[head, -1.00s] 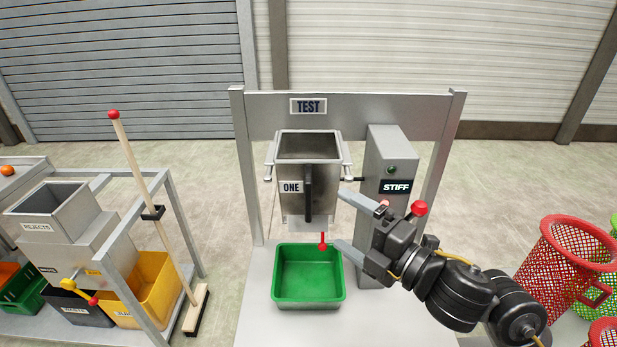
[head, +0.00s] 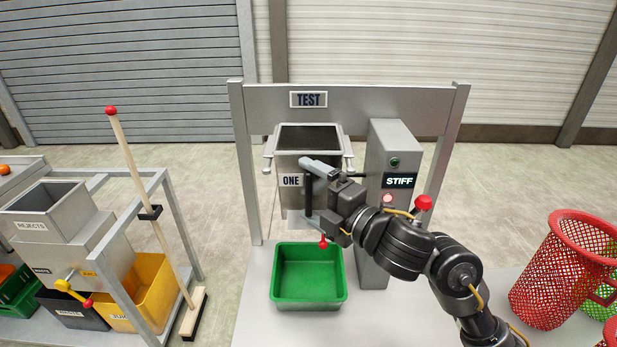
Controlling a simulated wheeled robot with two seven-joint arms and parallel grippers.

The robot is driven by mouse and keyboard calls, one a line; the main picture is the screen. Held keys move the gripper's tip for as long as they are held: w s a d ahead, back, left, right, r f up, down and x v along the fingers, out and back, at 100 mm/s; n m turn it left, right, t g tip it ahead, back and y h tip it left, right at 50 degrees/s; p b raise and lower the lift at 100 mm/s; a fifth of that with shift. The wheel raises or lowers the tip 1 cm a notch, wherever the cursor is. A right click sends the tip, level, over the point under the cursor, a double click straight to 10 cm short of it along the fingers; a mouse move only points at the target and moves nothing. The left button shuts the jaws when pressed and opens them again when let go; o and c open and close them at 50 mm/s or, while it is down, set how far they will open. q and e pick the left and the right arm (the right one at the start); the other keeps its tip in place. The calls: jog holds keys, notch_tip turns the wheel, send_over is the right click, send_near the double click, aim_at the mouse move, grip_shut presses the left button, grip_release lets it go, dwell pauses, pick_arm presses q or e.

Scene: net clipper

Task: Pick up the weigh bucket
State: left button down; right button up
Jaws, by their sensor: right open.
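The weigh bucket (head: 297,160) is a grey metal hopper labelled "ONE", hanging upright in the grey test frame (head: 418,100) at the centre. Its black vertical handle (head: 308,196) is on the front and a red knob (head: 323,243) hangs below. My right gripper (head: 308,192) is at the handle, coming from the right. Its jaws are open, one finger near the handle's top and the other near its lower part. I cannot tell whether the fingers touch the handle. My left gripper is not in view.
A green tray (head: 309,305) stands below the bucket. A grey box labelled "STIFF" (head: 375,245) stands right of the bucket, close to my arm. Red mesh baskets (head: 560,275) are at the right. A rejects hopper (head: 60,215) and a broom-like pole (head: 140,170) are at the left.

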jog(key=shift+w+a, duration=0.45)
jog(key=shift+a, duration=0.05)
jog(key=shift+s+d, duration=0.15)
jog(key=shift+r, duration=0.1)
jog(key=c, duration=1.1)
